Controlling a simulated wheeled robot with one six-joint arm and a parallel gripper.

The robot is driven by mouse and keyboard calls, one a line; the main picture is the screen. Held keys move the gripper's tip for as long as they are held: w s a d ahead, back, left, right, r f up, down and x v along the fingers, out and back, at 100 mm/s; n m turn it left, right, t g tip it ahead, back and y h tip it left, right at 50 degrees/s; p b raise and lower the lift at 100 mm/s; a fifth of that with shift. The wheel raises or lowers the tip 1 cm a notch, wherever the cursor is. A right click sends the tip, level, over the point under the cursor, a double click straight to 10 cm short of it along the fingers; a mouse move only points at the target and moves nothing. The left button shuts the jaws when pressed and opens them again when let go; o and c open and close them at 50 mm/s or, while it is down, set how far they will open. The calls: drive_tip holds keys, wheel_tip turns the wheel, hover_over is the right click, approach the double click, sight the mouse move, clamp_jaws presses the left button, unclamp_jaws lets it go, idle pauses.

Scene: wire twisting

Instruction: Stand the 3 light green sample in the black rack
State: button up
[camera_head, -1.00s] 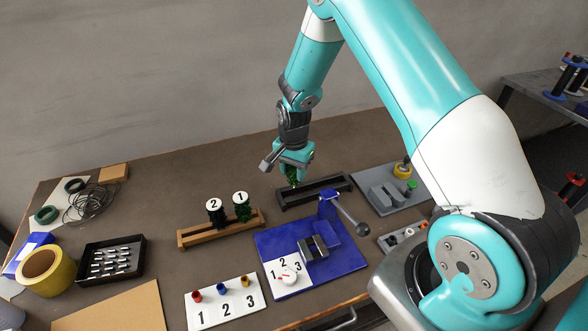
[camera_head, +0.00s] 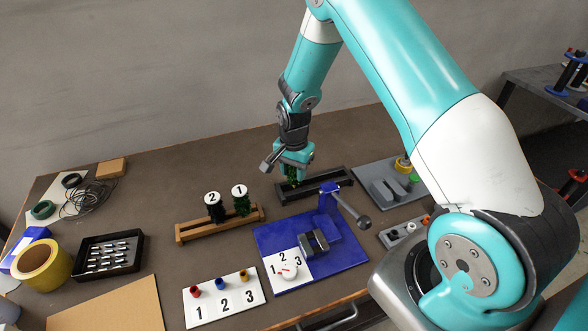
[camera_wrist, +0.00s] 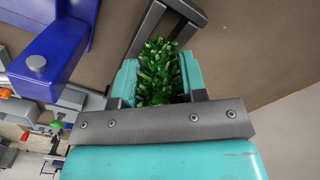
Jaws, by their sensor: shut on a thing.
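My gripper (camera_head: 293,163) is shut on the light green sample (camera_wrist: 158,72), a bristly green bundle seen between the two teal fingers in the wrist view. In the head view only a little of its green shows under the fingers. The black rack (camera_head: 325,189) lies on the bench, and my gripper is over its left end. The rack's bars (camera_wrist: 150,20) also show at the top of the wrist view. I cannot tell whether the sample's lower end touches the rack. The number on the sample is not visible.
A grey fixture (camera_head: 372,172) stands to the right.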

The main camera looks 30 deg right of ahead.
drive_tip(key=shift+f+b, duration=0.5)
drive_tip(key=shift+f, duration=0.3)
drive_tip(key=o, duration=0.9)
wheel_tip(320, 180, up, 18)
drive_tip(key=shift+f+b, duration=0.25)
drive_tip(key=shift+b, duration=0.9)
